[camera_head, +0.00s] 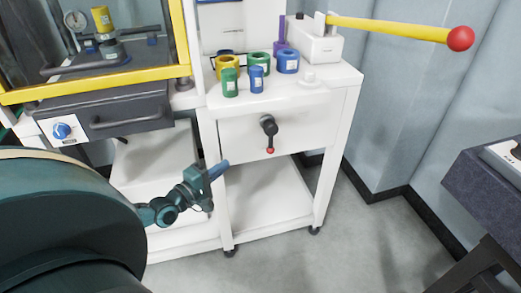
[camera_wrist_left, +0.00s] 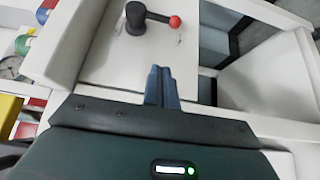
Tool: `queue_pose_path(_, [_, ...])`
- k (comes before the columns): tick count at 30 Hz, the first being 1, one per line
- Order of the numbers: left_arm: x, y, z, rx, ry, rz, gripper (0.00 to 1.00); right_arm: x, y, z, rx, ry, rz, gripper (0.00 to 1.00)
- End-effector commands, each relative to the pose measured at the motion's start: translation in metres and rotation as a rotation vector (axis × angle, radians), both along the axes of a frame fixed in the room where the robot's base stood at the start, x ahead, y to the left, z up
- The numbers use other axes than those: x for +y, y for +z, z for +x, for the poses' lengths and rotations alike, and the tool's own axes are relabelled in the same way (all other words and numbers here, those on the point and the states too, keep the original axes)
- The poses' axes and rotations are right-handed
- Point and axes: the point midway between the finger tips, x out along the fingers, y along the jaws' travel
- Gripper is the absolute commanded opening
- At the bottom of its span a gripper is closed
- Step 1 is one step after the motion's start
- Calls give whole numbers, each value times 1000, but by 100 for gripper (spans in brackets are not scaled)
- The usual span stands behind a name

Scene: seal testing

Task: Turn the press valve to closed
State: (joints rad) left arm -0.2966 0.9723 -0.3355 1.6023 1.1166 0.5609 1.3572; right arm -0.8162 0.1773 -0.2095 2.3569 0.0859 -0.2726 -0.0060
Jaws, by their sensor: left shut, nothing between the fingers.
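The press valve (camera_head: 269,125) is a black lever with a red tip on the white front panel of the cart. In the head view its lever hangs down, the red tip lowest. In the left wrist view the valve (camera_wrist_left: 136,18) shows at the top, with its red tip (camera_wrist_left: 175,22) to the right. My left gripper (camera_head: 222,168) is shut and empty, lower left of the valve in the head view. In the left wrist view its closed blue fingers (camera_wrist_left: 162,74) point toward the panel below the valve, apart from it. My right gripper is not in view.
Green, blue and yellow rings and small cylinders, such as the green cylinder (camera_head: 230,83), stand on the cart top (camera_head: 330,78). A long yellow lever (camera_head: 390,29) reaches right above it. A yellow-framed enclosure (camera_head: 100,85) stands left. The open shelf (camera_head: 265,195) below the panel is empty.

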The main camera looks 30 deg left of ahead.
Motion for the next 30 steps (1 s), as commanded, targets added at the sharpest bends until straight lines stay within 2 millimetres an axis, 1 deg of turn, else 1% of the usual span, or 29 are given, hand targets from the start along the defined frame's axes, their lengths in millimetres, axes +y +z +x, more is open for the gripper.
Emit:
queue_pose_path(4, [-1, 0, 4, -2, 0, 1, 0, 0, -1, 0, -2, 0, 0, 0])
queue_pose_path(8, [-2, -1, 18, -4, 1, 1, 0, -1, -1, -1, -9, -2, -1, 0])
queue_pose_path(18, [-10, -1, 80, -5, 0, 0, 0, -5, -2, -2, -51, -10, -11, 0])
queue_pose_path(22, [-13, -1, 101, -3, -1, 2, 0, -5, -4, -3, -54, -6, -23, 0])
queue_pose_path(25, [-27, 1, 111, -2, -2, -4, 0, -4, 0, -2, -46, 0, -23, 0])
queue_pose_path(30, [-40, 1, 121, 0, -1, 1, 0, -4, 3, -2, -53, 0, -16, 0])
